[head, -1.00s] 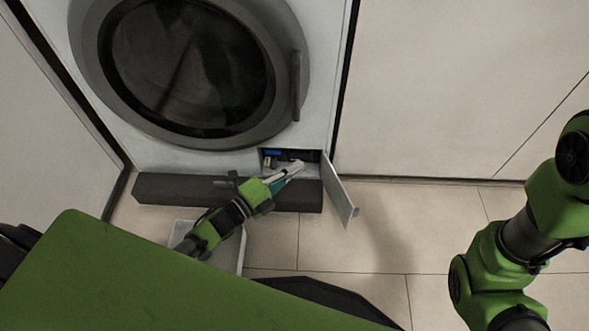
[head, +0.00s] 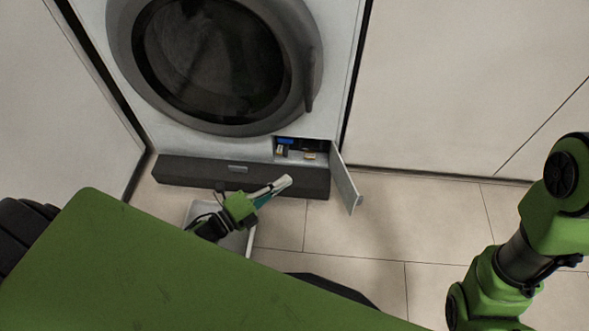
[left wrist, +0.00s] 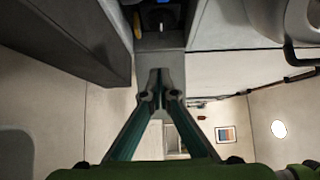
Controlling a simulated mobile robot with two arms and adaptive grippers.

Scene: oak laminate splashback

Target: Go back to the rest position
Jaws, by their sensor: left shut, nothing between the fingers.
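My left gripper (head: 284,184) is shut and empty in the head view. It is in front of the dark plinth (head: 200,174) of the washing machine, below the small open compartment (head: 314,156). In the left wrist view the closed fingertips (left wrist: 160,78) meet at the middle, pointing toward the compartment, part of which shows at the top edge. My right arm (head: 500,270) shows at the right of the head view, but its gripper is out of view.
The compartment's flap (head: 346,182) stands open to the right. The washing machine door (head: 214,62) is closed. A pale tray (head: 238,243) lies on the floor below my left arm, partly hidden. The tiled floor (head: 370,235) to the right is clear.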

